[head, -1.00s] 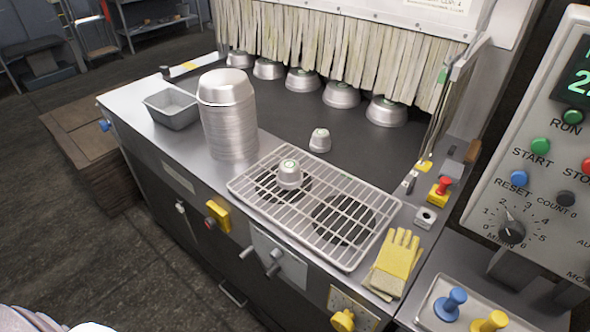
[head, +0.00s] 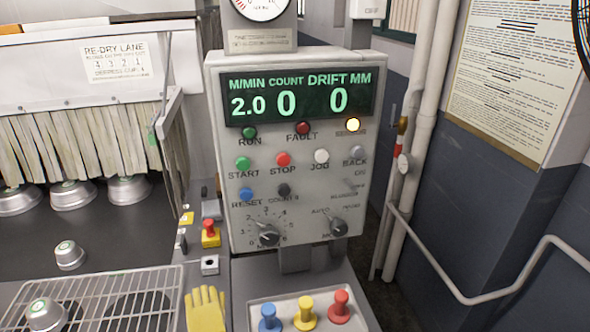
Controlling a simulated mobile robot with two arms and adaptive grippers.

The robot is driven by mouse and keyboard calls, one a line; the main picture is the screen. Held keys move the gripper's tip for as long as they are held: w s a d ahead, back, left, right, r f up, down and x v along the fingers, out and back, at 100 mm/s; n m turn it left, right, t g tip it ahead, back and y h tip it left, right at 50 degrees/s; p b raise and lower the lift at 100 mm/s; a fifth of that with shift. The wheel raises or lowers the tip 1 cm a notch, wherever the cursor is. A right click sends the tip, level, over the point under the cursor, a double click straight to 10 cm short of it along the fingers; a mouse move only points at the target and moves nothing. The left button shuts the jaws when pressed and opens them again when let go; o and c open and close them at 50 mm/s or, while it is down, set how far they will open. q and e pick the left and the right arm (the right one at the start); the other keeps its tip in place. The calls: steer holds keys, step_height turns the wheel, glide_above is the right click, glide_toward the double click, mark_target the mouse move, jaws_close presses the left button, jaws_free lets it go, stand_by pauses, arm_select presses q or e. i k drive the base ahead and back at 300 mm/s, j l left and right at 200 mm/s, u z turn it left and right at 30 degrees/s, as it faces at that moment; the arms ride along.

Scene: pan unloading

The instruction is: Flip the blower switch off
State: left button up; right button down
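The grey control panel (head: 285,185) stands in the middle of the head view. At its right side, below the BACK button (head: 357,153), there is a small switch (head: 352,185) with blurred lettering that may read "blower"; its position is too small to tell. Below it a black selector knob (head: 338,228) sits beside an AUTO label. A small toggle-like part (head: 181,241) also sits on the counter left of the panel; its label cannot be read. Neither of my grippers is in view.
A red button on a yellow box (head: 210,234) stands left of the panel. Below are a yellow glove (head: 206,308), a wire rack (head: 110,285) and a tray (head: 262,299) with blue, yellow and red knobbed pieces. A pipe rail (head: 480,296) runs at right.

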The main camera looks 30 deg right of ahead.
mark_target(353, 187)
steer(key=z, duration=1.3)
